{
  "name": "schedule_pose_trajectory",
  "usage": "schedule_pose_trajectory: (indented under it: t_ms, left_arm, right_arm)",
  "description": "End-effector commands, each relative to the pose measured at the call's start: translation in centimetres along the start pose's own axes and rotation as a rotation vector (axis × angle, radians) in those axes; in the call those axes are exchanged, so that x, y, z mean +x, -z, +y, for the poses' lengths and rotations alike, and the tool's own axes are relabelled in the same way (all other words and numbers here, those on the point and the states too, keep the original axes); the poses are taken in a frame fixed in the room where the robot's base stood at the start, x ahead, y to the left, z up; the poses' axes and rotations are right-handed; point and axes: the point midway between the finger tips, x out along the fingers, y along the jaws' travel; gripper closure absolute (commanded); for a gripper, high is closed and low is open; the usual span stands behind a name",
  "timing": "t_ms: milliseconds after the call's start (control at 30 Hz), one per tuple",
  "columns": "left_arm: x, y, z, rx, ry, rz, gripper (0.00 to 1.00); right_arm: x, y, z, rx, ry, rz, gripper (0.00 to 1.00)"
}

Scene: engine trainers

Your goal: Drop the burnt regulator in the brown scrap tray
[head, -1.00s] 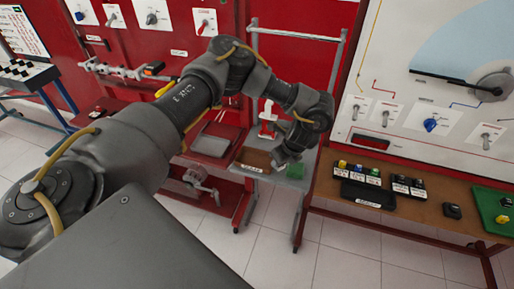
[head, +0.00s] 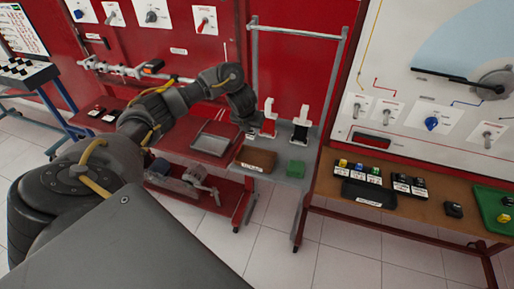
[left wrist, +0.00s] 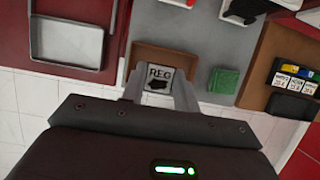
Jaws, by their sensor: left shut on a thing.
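My left gripper (head: 250,130) is shut on the burnt regulator, a small block with a white "REG" face and a black scorch mark. The regulator (left wrist: 160,76) shows between the fingertips in the left wrist view, where the gripper (left wrist: 160,88) points at the brown scrap tray (left wrist: 186,53). The regulator overlaps the tray in that view and looks held over it; the exact height is unclear. In the head view the brown tray (head: 262,158) sits on the grey shelf, just below the gripper. My right gripper is not in view.
A green block (head: 296,169) is right of the brown tray. Red and black upright items (head: 269,118) stand behind it. A grey tray (head: 212,143) lies to the left. A black tray (head: 366,193) and labelled blocks are on the brown table at right.

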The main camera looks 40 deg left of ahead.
Motion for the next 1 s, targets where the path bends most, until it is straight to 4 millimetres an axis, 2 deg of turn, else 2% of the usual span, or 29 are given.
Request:
schedule_pose_trajectory:
  t_ms: [267,700,1000]
  left_arm:
    - [1.2,0.5,-0.1,-0.001,0.001,0.0,0.93]
    - [5.5,2.2,-0.1,-0.002,0.001,-0.001,0.93]
    - [5.5,2.2,-0.1,-0.001,0.001,-0.001,0.93]
  right_arm:
    - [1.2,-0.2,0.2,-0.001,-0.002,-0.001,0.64]
    - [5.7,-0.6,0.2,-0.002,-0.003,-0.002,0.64]
    - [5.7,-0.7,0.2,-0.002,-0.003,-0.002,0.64]
